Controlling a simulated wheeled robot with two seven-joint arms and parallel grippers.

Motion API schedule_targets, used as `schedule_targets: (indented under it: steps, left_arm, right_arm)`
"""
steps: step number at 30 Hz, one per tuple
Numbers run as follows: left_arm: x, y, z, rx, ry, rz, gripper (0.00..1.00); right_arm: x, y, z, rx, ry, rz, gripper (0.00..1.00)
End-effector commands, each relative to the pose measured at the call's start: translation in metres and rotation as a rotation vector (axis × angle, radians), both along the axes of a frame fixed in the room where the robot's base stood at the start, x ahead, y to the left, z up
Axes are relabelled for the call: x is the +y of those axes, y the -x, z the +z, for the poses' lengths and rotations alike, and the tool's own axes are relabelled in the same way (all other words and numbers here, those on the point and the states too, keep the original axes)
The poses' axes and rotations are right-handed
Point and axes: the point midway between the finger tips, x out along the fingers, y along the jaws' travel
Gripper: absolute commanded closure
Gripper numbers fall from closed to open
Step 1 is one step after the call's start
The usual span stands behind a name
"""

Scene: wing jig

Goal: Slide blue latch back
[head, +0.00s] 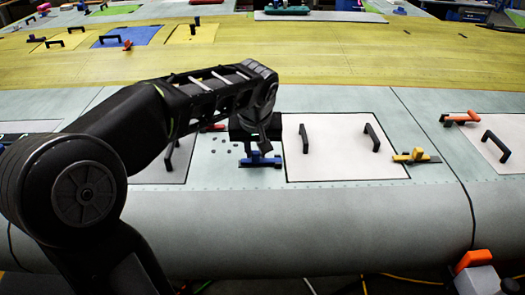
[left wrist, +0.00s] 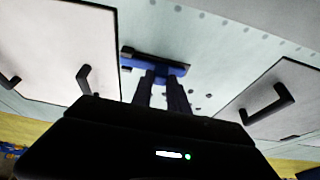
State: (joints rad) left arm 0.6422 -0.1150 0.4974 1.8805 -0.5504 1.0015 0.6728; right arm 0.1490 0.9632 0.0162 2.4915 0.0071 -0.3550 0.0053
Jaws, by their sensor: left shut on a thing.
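The blue latch (head: 262,160) lies on the grey wing surface, at the left edge of a white panel (head: 345,160) with two black handles. My left gripper (head: 264,148) reaches down onto it from above. In the left wrist view the two fingers of my left gripper (left wrist: 164,88) are shut on the blue latch (left wrist: 182,68), near its middle. A dark strip runs along the latch in that view. The fingertips hide part of the latch. My right gripper is not in view.
A yellow latch (head: 412,156) sits at the panel's right edge. An orange latch (head: 462,118) and another handled panel (head: 502,135) are farther right. A red latch (head: 212,128) and a panel lie left, partly behind my arm.

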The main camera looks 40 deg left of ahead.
Motion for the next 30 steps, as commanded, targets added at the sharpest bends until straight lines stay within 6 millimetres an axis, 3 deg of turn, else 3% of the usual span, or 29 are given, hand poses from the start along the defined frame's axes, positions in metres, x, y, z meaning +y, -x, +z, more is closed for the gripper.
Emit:
schedule_targets:
  steps: [9, 10, 18, 30]
  left_arm:
    - [0.005, 0.003, 0.000, 0.001, -0.003, 0.004, 1.00]
    - [0.005, 0.003, 0.000, 0.001, -0.003, 0.004, 0.78]
    - [0.004, 0.002, 0.000, 0.000, -0.001, 0.003, 0.58]
    - [0.001, 0.005, 0.011, -0.004, -0.003, 0.001, 0.58]
  right_arm:
    - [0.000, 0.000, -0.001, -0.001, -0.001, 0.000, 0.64]
    - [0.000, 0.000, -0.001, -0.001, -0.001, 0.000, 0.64]
    - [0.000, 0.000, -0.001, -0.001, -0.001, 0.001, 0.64]
    - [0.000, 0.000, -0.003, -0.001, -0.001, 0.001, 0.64]
